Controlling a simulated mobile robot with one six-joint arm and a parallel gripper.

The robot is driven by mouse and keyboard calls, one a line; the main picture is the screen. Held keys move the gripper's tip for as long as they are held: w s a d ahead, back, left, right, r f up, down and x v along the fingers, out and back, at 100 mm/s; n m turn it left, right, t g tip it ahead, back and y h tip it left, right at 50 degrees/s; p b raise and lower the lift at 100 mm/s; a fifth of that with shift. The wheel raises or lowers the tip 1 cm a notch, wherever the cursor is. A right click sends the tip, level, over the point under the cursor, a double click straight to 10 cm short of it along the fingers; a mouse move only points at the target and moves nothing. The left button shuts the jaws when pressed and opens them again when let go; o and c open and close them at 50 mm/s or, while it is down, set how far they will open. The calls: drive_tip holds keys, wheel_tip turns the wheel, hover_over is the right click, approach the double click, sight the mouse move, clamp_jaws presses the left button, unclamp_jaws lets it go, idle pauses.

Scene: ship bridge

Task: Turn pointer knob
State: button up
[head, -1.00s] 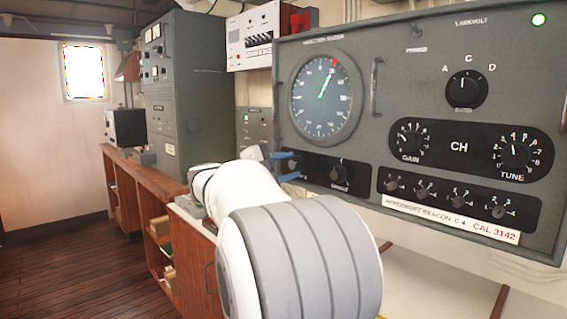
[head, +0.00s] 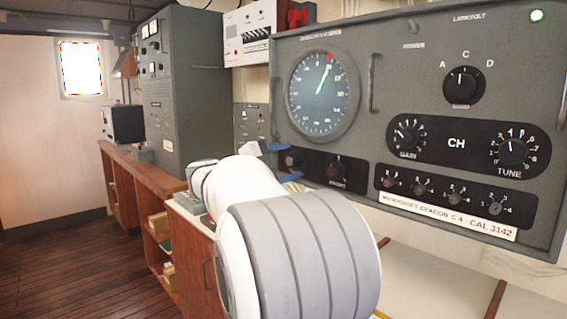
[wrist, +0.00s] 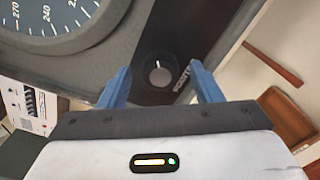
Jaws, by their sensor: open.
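A small black round knob with a white pointer line (wrist: 159,72) sits on a black strip of the grey instrument panel. In the wrist view it lies between the two blue fingers of my gripper (wrist: 162,86), with a gap on each side. I cannot tell whether the fingers touch the panel.
The round dial (head: 322,92) is just above. Metal handles (head: 372,83) stick out from the panel. Several other knobs, including the tune knob (head: 513,151), are to the right. A low wooden cabinet (head: 155,210) runs along the wall. Floor at left is clear.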

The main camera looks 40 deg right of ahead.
drive_tip(key=shift+a, duration=0.1)
drive_tip(key=a, duration=0.7)
drive_tip(key=shift+s+a, duration=0.3)
drive_tip(key=shift+c, duration=0.2)
drive_tip(key=d+n+p, duration=0.1)
drive_tip(key=d+n, duration=0.1)
drive_tip(key=n, duration=0.1)
drive_tip(key=d+n+g+p, duration=0.1)
drive_tip(key=d+n, duration=0.1)
drive_tip(key=n, duration=0.1)
drive_tip(key=d+n+p, duration=0.1)
drive_tip(key=d+n, duration=0.1)
drive_tip(key=d, duration=0.1)
drive_tip(key=shift+w+d+n+g, duration=0.1)
drive_tip(key=shift+w+n+g, duration=0.2)
drive_tip(key=shift+w+n, duration=0.1)
drive_tip(key=shift+c, duration=0.5)
